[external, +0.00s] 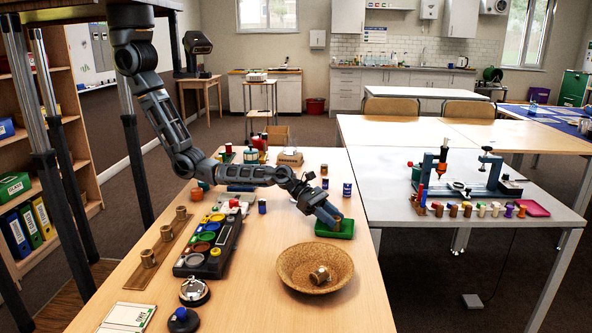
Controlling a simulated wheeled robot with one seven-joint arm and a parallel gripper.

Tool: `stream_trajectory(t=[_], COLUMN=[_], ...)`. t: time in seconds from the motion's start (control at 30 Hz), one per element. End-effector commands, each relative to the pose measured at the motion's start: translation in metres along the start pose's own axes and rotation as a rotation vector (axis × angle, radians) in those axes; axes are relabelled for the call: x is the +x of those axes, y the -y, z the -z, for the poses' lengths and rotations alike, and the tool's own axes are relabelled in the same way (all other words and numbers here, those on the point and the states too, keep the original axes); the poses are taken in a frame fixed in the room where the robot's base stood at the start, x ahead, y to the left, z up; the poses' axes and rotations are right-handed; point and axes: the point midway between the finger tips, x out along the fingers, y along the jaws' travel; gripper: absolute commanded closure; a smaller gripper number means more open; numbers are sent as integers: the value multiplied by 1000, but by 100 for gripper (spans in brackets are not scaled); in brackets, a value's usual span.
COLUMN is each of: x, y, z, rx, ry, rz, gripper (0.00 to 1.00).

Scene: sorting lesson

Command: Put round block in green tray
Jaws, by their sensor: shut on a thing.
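The green tray (335,230) lies on the wooden table near its right edge. My gripper (331,217) points down over the tray, close above it. It is shut on a small block, which is mostly hidden by the fingers; its shape and colour are hard to tell at this size. I cannot tell whether the block touches the tray. A brown cylindrical block (319,275) lies in the wide cork bowl (288,262) in front of the tray.
A dark sorting rack with coloured round dishes (207,244) stands left of the bowl. A wooden strip (134,280) beside it bears brown cylinders. Small coloured cylinders and boxes stand behind my arm. A grey table (395,205) with a dark apparatus adjoins on the right.

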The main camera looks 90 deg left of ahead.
Motion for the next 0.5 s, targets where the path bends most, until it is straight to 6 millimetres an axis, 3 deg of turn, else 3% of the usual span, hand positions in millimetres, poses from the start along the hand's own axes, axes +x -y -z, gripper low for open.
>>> stream_trajectory(t=[0.17,0.2,0.43,0.5], x=[1,1,1,1], y=[0,0,0,0], z=[3,3,3,2], rx=[-1,0,0,0], ry=[-1,-1,-1,-1], rz=[0,0,0,0], gripper=[94,63,41,40])
